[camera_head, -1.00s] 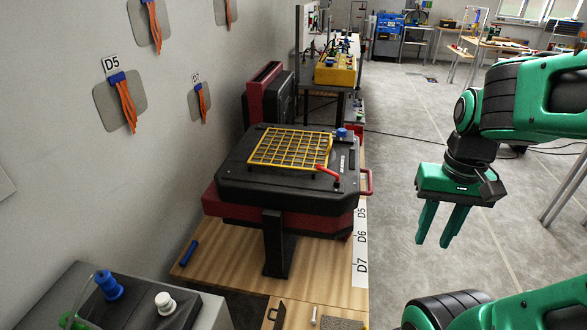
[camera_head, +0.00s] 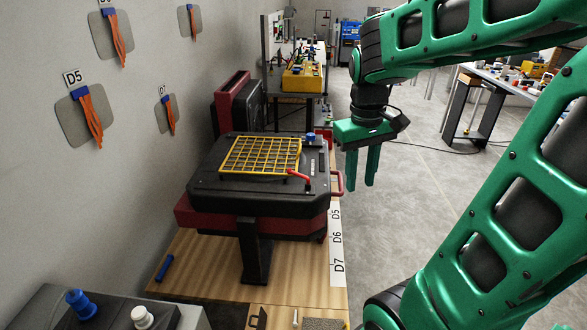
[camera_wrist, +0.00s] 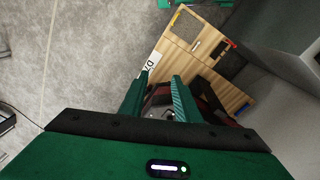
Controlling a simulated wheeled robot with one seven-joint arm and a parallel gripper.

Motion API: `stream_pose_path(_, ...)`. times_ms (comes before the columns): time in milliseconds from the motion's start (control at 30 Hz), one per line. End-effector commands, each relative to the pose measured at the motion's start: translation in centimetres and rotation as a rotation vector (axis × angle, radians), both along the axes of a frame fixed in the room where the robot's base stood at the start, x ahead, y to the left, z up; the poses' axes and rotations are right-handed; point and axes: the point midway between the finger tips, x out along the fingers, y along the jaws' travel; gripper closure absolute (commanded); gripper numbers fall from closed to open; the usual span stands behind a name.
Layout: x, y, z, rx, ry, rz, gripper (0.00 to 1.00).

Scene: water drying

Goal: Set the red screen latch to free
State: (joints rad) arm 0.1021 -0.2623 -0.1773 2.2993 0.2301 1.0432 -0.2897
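The red screen latch (camera_head: 299,177) is a small bent red lever at the front right corner of the yellow grid screen (camera_head: 260,156). The screen lies on the black top of a black and red machine (camera_head: 250,196). My gripper (camera_head: 363,183) hangs fingers down to the right of the machine, beyond its red side handle (camera_head: 338,183), apart from the latch. Its two green fingers are parted and empty. In the wrist view the fingers (camera_wrist: 158,90) point toward the wooden bench, and I cannot make out the latch there.
A blue knob (camera_head: 310,137) sits on the machine's back right. The wooden bench (camera_head: 200,262) carries a blue cylinder (camera_head: 164,268) at left. A dark box with a blue knob (camera_head: 80,304) and a white knob (camera_head: 142,317) is at front left. Open floor (camera_head: 400,215) lies right.

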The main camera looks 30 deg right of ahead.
Motion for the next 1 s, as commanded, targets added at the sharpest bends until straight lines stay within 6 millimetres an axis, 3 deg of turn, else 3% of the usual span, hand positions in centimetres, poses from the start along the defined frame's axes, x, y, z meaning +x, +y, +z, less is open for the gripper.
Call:
stream_pose_path(33, 3.1, 0.2, 0.4, -0.018, 0.004, 0.078, 0.71)
stream_pose_path(200, 12.1, 1.6, 1.3, -0.068, 0.008, 0.328, 0.71)
stream_pose_path(400, 19.5, 4.2, 1.3, -0.108, 0.010, 0.546, 0.71)
stream_pose_path(500, 21.5, 5.1, 1.1, -0.119, 0.011, 0.604, 0.71)
stream_pose_path(667, 22.6, 5.6, 0.6, -0.126, 0.012, 0.639, 0.71)
stream_pose_path(1000, 22.9, 4.7, -4.4, -0.124, 0.014, 0.637, 0.71)
